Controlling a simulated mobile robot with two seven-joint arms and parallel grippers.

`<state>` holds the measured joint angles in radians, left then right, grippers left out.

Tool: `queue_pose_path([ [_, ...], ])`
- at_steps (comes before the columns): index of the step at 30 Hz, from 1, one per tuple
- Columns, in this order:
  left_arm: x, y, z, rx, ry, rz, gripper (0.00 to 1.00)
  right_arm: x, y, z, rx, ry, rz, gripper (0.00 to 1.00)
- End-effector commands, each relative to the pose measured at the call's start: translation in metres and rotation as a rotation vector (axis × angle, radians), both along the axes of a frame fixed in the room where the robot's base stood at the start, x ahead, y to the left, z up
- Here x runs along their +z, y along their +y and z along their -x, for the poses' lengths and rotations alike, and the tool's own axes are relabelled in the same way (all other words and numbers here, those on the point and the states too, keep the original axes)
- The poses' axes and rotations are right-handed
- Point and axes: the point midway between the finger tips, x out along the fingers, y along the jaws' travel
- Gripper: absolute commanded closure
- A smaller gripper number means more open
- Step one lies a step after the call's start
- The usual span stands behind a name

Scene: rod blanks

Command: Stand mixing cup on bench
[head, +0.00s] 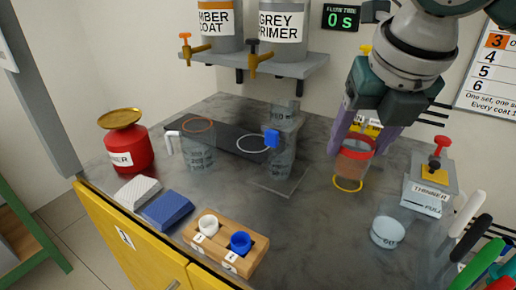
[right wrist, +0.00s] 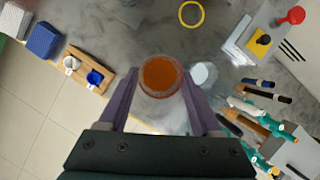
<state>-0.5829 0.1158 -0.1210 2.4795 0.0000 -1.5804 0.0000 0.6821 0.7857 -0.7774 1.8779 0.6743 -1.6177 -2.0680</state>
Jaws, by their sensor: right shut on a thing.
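My right gripper (head: 356,152) is shut on a clear cup with a red rim (head: 354,166), which looks like the mixing cup. The right wrist view shows this cup (right wrist: 160,76) between the two fingertips (right wrist: 160,88), with orange liquid inside. The cup looks about upright. In the head view its base overlaps a yellow ring (head: 348,187) on the grey bench (head: 310,225). In the right wrist view the yellow ring (right wrist: 191,13) lies apart from the cup. I cannot tell the exact gap below the cup. My left gripper is not in view.
A wooden block (head: 226,247) sits at the front edge.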

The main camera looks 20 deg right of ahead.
Motion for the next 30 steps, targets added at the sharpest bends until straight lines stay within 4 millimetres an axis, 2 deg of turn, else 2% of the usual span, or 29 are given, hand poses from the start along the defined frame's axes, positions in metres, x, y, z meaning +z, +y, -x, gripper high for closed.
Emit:
queue_pose_path([
  [1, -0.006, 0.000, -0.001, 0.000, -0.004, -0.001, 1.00, -0.021, 0.000, 0.002, -0.001, 0.007, -0.001, 0.97],
  [3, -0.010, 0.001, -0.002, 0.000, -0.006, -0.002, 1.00, -0.043, 0.001, 0.002, -0.002, 0.007, -0.001, 0.97],
  [10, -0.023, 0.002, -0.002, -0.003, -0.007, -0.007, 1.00, -0.103, 0.001, 0.001, -0.001, 0.005, -0.001, 0.97],
  [12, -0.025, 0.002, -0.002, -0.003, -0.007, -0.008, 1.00, -0.114, 0.000, 0.002, -0.001, 0.003, 0.001, 0.97],
  [17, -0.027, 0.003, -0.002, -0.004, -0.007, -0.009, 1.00, -0.126, 0.001, 0.001, 0.000, 0.001, 0.001, 0.97],
  [24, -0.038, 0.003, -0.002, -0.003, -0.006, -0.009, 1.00, -0.163, 0.001, 0.001, -0.001, 0.001, 0.000, 0.97],
  [30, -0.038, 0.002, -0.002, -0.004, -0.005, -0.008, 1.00, -0.166, 0.000, 0.001, 0.000, 0.000, 0.001, 0.97],
])
